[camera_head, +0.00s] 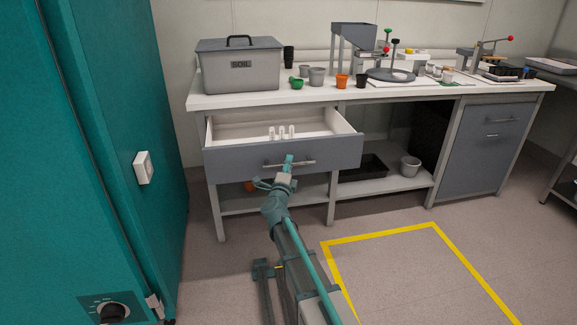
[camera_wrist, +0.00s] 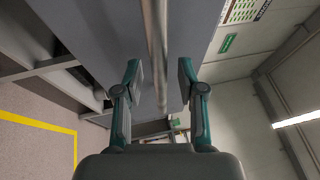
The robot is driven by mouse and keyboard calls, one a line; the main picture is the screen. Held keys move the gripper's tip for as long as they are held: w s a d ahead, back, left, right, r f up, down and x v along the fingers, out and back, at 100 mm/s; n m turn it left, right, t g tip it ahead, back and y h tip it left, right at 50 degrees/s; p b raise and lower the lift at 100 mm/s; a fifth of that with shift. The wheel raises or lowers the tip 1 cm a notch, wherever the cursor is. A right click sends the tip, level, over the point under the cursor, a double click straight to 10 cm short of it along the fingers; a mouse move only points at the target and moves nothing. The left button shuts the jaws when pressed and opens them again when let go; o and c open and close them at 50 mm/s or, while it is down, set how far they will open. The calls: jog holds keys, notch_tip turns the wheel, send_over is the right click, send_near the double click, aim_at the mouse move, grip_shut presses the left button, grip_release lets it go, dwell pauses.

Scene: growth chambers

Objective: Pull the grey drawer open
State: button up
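The grey drawer (camera_head: 235,160) under the bench is pulled out, and its white inside with several small white upright pieces shows from above. Its metal bar handle (camera_head: 304,162) runs across the front. My gripper (camera_head: 288,168) is at the middle of the handle. In the wrist view the handle (camera_wrist: 156,45) passes between the two fingers of my gripper (camera_wrist: 160,75). The fingers are apart, with a gap on each side of the bar.
The bench top (camera_head: 230,100) carries a grey soil box (camera_head: 240,72), several pots and instruments. A shelf below holds a black tray (camera_head: 362,170) and a pot (camera_head: 410,166). A teal cabinet (camera_head: 120,120) stands close at left. The yellow-marked floor (camera_head: 400,270) is clear.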

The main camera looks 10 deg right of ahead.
jog(key=v, duration=1.1)
jog(key=shift+s, duration=0.3)
jog(key=shift+a+f, duration=0.1)
jog(key=shift+a, duration=0.05)
